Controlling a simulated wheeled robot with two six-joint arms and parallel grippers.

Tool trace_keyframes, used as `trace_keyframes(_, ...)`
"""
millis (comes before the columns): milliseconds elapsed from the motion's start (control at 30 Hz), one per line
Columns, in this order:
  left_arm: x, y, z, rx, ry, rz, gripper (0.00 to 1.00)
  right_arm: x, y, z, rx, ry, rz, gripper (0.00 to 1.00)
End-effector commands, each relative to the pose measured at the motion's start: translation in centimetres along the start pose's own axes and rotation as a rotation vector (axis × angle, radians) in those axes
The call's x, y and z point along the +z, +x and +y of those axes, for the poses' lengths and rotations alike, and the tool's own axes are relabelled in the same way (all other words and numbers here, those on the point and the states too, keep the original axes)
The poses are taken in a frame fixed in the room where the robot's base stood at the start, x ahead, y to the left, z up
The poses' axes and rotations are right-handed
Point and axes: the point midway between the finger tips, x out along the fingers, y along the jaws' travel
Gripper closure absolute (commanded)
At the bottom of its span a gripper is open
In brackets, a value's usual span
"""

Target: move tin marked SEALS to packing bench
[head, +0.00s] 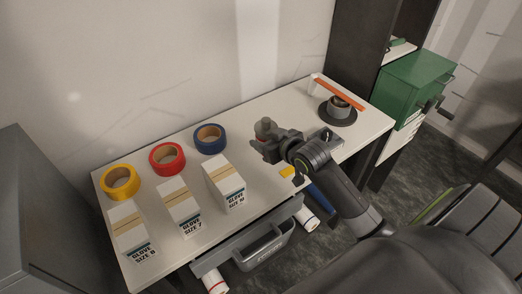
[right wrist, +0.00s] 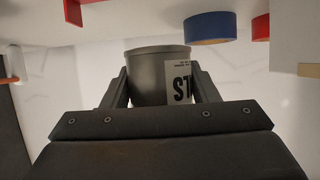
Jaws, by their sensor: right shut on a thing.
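My right gripper (head: 268,144) is shut on a dark grey round tin (head: 265,128), over the white bench top (head: 268,108). In the right wrist view the tin (right wrist: 158,75) sits between the two fingers (right wrist: 160,95). A pale label on its side shows large dark letters beginning with S; the fingers hide the rest, so I cannot read the whole word. I cannot tell whether the tin touches the bench. No sign in view names this bench as the packing bench. My left gripper is not in view.
Yellow (head: 120,183), red (head: 167,159) and blue (head: 210,139) tape rolls stand behind glove boxes (head: 179,207) on the left. A round black stand (head: 338,117) and an orange bar (head: 338,94) are at the right end. A green cranked box (head: 416,82) is beyond.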

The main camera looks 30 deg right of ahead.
Motion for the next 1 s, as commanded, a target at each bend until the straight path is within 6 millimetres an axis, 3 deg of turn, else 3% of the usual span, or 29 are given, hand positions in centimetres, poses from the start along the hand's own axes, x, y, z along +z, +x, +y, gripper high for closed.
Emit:
trace_keyframes(467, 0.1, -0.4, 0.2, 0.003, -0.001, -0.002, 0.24, 5.1, 2.5, -0.1, 0.000, 0.000, 0.003, 0.85)
trace_keyframes(767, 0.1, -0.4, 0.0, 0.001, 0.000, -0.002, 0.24, 5.7, 2.8, -0.1, 0.000, -0.002, 0.005, 0.85)
trace_keyframes(800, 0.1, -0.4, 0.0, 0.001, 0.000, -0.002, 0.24, 5.9, 2.8, 0.0, 0.001, -0.002, 0.000, 0.41)
trace_keyframes(933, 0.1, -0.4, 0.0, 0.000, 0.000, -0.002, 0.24, 5.8, 2.8, 0.0, 0.001, -0.002, 0.001, 0.24)
trace_keyframes(1000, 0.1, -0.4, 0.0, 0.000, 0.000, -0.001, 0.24, 5.8, 2.8, 0.0, 0.001, -0.002, 0.001, 0.24)
